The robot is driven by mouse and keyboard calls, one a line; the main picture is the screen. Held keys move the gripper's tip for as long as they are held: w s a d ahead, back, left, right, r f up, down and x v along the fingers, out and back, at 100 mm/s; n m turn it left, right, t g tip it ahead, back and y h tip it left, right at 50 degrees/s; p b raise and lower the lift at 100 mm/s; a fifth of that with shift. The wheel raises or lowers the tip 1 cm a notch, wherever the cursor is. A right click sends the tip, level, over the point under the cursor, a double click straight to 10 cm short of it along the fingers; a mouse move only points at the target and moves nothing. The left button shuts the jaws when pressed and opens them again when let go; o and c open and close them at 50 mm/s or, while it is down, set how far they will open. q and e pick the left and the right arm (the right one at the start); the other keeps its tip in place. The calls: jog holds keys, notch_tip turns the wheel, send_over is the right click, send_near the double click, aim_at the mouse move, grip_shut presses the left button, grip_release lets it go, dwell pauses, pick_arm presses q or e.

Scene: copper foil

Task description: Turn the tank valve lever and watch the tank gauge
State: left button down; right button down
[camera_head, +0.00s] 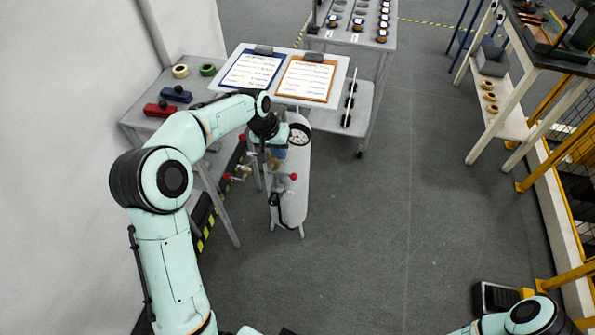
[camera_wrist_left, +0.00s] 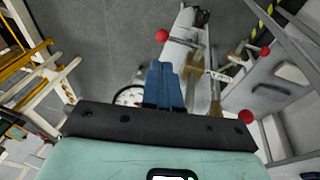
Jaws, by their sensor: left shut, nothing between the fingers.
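The white tank (camera_head: 296,190) stands upright on the floor beside the grey table. Its round gauge (camera_head: 299,134) faces up near the top; in the wrist view the gauge (camera_wrist_left: 129,96) is partly hidden behind my gripper. Brass valve parts with red ball ends sit near the tank; one red ball (camera_head: 293,177) is over the tank's side, and red balls also show in the wrist view (camera_wrist_left: 162,36). My left gripper (camera_head: 279,155) has blue fingers (camera_wrist_left: 165,78), shut and empty, just over the valve area. I cannot tell whether they touch the lever. My right gripper is out of view.
Two clipboards (camera_head: 279,76) lie on the table behind the tank. Tape rolls (camera_head: 180,71) and a red block (camera_head: 160,109) sit on the left table. A white-framed bench (camera_head: 505,125) stands at right. The floor in the middle is clear.

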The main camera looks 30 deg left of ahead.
aim_at(293, 175)
pick_arm(q)
jog(key=shift+a+r, duration=0.35)
jog(key=shift+r, duration=0.4)
jog(key=x, duration=1.4)
jog(key=shift+w, duration=0.1)
jog(key=shift+f, duration=0.1)
